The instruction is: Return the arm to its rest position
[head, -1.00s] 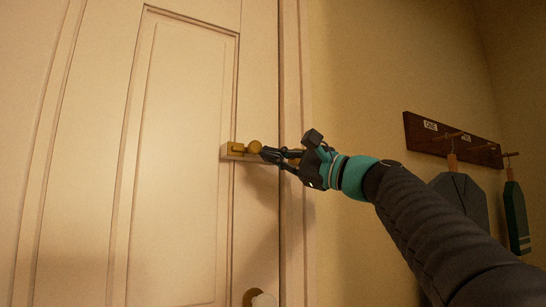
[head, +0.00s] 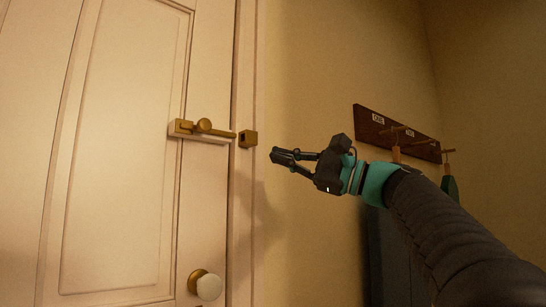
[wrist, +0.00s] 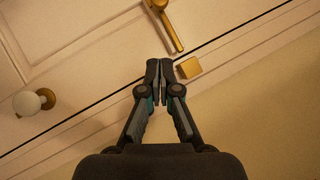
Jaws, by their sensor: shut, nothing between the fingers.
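My gripper (head: 274,155) is shut and empty. It stands in the air to the right of the door's brass bolt (head: 215,131), apart from it in the head view. The arm reaches in from the lower right. In the wrist view the closed fingertips (wrist: 160,64) point toward the door edge. The brass bolt (wrist: 172,25) and its brass keeper block (wrist: 189,68) show just beyond them. The bolt's bar reaches to the right, close to the keeper on the door frame; I cannot tell whether it enters it.
The pale panelled door (head: 120,150) fills the left and looks closed. Its white round knob (head: 209,287) sits below the bolt. A dark wooden peg rail (head: 385,132) with labels and hanging items is on the right wall, behind my arm. The wall between is bare.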

